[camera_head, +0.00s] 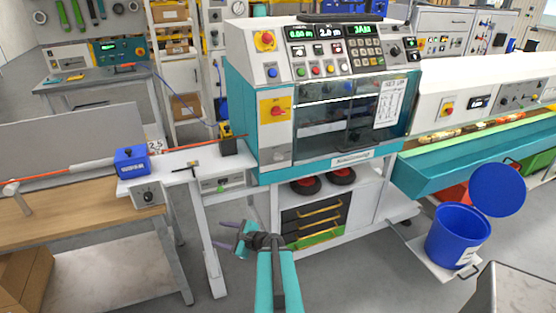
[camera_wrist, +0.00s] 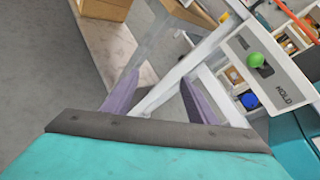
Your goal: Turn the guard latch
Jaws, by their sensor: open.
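The teal and white machine (camera_head: 240,80) stands in the middle of the head view with a dark clear guard window (camera_head: 325,115). A red turning handle on a yellow plate (camera_head: 277,108) sits left of that window; I cannot tell whether it is the guard latch. My gripper (camera_head: 219,236) is low in front of the machine and left of its drawers, apart from everything. It is open and empty, as its purple fingers in the wrist view (camera_wrist: 158,88) show. The wrist view also shows a green ball knob (camera_wrist: 256,60) on a pale lettered panel (camera_wrist: 270,75).
A white side table (camera_head: 175,165) carries a blue box (camera_head: 131,160) and an orange cable. A wooden bench (camera_head: 90,205) stands at left. A blue bin (camera_head: 455,238) with a raised lid (camera_head: 498,190) stands at right.

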